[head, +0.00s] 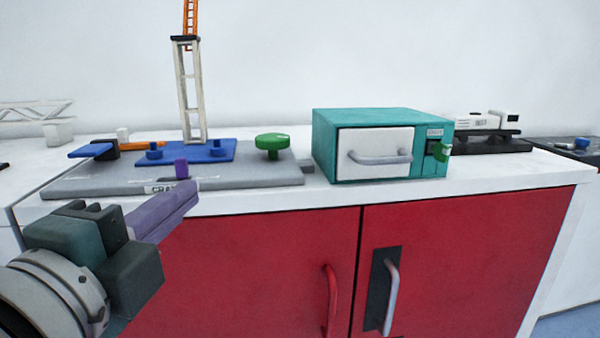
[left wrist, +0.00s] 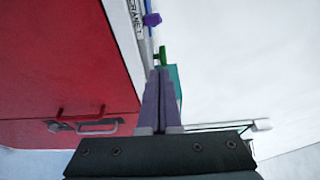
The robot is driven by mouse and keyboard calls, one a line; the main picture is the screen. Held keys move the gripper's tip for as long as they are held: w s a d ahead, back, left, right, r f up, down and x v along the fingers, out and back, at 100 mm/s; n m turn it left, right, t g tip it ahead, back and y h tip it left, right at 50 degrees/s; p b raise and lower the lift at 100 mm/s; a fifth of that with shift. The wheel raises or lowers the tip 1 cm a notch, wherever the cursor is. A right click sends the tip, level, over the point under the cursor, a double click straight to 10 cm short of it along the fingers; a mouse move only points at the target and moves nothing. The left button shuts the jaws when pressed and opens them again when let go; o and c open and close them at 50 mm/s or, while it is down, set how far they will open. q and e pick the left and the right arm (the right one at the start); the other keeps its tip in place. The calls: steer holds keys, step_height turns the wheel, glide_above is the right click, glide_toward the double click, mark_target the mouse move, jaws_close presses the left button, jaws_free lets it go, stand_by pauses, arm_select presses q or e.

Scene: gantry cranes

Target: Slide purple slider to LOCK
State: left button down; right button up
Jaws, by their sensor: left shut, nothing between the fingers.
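The purple slider (head: 181,168) is a small upright knob near the front edge of the grey crane base (head: 85,184), above a partly hidden label. It also shows in the left wrist view (left wrist: 152,20), beyond the fingertips. My left gripper (head: 190,190) is shut and empty, its purple-grey fingers pointing at the front edge of the base, just in front of and below the slider. I cannot tell whether they touch it. In the left wrist view the fingers (left wrist: 160,75) lie together. The word LOCK is not readable. My right gripper is not in view.
A blue plate (head: 215,152) carries a white crane tower (head: 190,95). A green knob (head: 272,142) stands right of it. A teal box (head: 350,115) with a handled door sits further right on the white counter (head: 480,176). Red cabinet doors (head: 260,260) with handles are below.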

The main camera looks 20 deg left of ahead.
mark_target(187, 169)
arm_select(q)
steer(key=p+x, duration=0.1)
steer(key=x, duration=0.9)
steer(key=shift+w+a, duration=0.1)
steer(key=shift+w, duration=0.05)
steer(key=shift+s+a+p, duration=0.55)
steer(key=shift+s+a, duration=0.3)
steer(key=shift+a, duration=0.2)
steer(key=shift+s+a, duration=0.35)
steer(key=shift+a, duration=0.25)
steer(key=shift+s+a+p, duration=0.2)
steer(key=shift+s+a, duration=0.2)
steer(key=shift+a, duration=0.25)
steer(key=shift+s+a+p, duration=0.2)
steer(key=shift+s+a, duration=0.2)
steer(key=shift+a, duration=0.25)
steer(key=shift+w+d, duration=0.1)
